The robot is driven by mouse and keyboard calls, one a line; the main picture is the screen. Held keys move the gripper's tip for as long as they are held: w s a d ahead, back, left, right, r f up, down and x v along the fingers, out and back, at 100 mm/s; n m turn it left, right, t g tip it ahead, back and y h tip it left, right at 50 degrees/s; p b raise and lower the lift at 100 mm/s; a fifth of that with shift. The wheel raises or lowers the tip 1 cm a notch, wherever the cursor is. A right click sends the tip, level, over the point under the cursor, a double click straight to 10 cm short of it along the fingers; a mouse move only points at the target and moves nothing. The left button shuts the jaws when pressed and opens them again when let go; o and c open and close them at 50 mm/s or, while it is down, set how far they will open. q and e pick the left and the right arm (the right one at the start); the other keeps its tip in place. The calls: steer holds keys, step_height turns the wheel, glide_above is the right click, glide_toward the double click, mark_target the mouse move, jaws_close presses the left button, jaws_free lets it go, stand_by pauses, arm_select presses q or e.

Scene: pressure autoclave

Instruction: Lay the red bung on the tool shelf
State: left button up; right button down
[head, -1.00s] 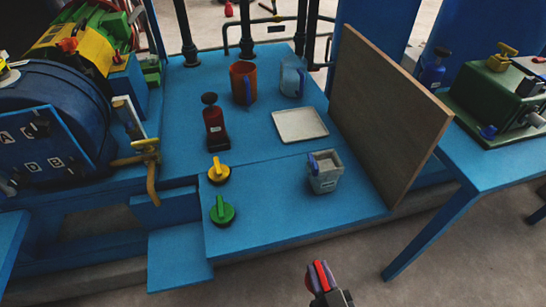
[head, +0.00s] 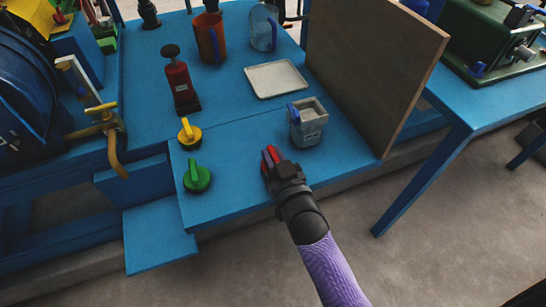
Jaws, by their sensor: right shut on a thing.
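The red bung (head: 271,155) shows as a small red piece between the fingers of my right gripper (head: 272,165). The gripper is shut on it, and its fingers hide much of it. The gripper appears over the front part of the blue tool shelf (head: 240,200), left of and nearer than the grey square container. I cannot tell its height above the shelf. A yellow bung (head: 187,131) and a green bung (head: 197,176) sit on the shelf to the left of the gripper. My left gripper is not in view.
A grey container with a blue handle (head: 307,123) stands just beyond the gripper. A white tray (head: 276,79), a red bottle-like tool (head: 180,84), an orange jug (head: 210,40) and a clear jug (head: 263,28) stand behind. An upright board (head: 370,70) bounds the right. Bare shelf lies between the green bung and gripper.

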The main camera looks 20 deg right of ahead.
steer(key=shift+f, duration=0.1)
steer(key=c, duration=0.6)
jaws_free()
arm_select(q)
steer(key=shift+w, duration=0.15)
arm_select(e)
steer(key=shift+s+r, duration=0.1)
steer(key=shift+r, duration=0.1)
arm_select(q)
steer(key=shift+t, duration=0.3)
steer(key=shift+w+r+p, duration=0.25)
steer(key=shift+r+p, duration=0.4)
steer(key=shift+p, duration=0.1)
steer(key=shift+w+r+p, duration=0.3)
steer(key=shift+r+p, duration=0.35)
steer(key=shift+p, duration=0.05)
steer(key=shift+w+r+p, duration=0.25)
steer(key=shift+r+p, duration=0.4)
steer(key=shift+p, duration=0.1)
arm_select(e)
steer(key=shift+s+d, duration=0.2)
steer(key=shift+s, duration=5.7)
